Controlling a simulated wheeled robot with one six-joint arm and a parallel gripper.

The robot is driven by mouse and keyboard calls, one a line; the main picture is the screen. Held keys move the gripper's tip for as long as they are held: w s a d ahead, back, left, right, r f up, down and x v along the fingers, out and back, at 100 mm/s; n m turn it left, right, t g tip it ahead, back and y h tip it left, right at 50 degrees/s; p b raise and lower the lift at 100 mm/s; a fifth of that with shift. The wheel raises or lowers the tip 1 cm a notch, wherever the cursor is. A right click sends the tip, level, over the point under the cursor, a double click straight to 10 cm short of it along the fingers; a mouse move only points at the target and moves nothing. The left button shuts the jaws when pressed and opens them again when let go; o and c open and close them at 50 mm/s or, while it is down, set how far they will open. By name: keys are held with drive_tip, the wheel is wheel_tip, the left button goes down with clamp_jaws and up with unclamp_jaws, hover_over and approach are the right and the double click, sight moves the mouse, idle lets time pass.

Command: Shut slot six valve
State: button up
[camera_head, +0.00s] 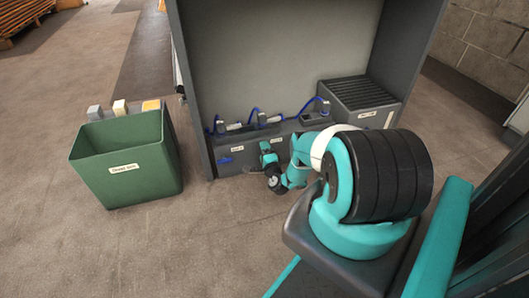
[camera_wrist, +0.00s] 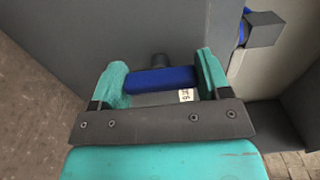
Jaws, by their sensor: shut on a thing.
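In the wrist view, a blue valve handle (camera_wrist: 160,80) lies level across the picture between the two teal fingers of my gripper (camera_wrist: 161,68). The fingers are shut on its two ends. A dark stub (camera_wrist: 160,60) shows just beyond its middle. A white label (camera_wrist: 186,95) ending in a 6 is partly visible below the handle, and the rest is covered by it. In the head view, my gripper (camera_head: 267,148) is at the front of the grey cabinet's low ledge, and the held handle is hidden there.
Another blue handle (camera_head: 224,160) is on the ledge front to the left, under a white label (camera_head: 238,149). Blue hoses and grey fittings (camera_head: 262,121) run along the ledge. A ribbed dark box (camera_head: 357,93) stands at right. A green bin (camera_head: 125,160) stands on open floor at left.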

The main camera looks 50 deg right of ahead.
drive_tip(key=shift+s+f, duration=0.1)
idle(0.3)
drive_tip(key=o, duration=0.9)
